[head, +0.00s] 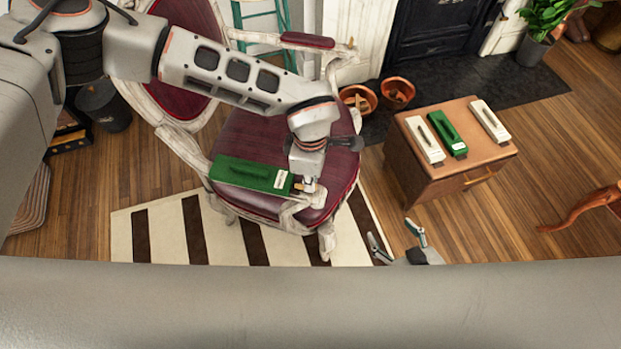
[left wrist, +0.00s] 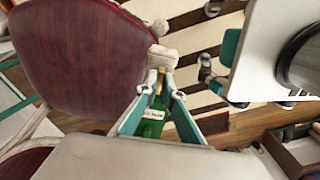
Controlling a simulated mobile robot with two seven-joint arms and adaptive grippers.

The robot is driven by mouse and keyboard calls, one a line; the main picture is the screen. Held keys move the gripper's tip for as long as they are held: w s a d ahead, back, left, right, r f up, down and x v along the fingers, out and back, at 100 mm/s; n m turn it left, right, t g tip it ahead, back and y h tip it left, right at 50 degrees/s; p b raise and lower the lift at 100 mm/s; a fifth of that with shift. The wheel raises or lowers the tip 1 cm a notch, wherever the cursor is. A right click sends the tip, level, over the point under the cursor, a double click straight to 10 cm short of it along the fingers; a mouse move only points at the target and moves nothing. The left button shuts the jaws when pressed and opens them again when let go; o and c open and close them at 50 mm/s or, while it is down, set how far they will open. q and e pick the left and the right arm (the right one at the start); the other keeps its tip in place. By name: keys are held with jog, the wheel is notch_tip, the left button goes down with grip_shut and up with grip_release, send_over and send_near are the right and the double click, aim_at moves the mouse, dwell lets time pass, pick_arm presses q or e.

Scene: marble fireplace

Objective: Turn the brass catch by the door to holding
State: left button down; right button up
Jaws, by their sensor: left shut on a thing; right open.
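A green box (head: 240,173) with a dark strip on top and a white label at its right end appears over the front of the chair seat in the head view. Its labelled end (left wrist: 152,116) shows between my fingers in the left wrist view. My left gripper (head: 307,187) is at the labelled end, shut on a small brass catch (left wrist: 161,80); its fingertips hide part of it. I cannot read which way the catch points. My right gripper (head: 393,231) is open and empty, low in the head view, right of the chair.
A red-seated armchair (head: 257,137) stands under my left arm. A wooden cabinet (head: 430,185) to the right bears two white boxes and a green one (head: 447,132). Terracotta pots (head: 397,92) stand behind. A dark door (head: 430,35) is at the back. A striped rug (head: 165,232) lies below.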

pick_arm(q)
jog(key=shift+r, duration=0.1)
dwell(0.3)
jog(key=c, duration=2.2)
grip_release()
notch_tip(320, 180, up, 12)
jog(key=shift+f, duration=0.1)
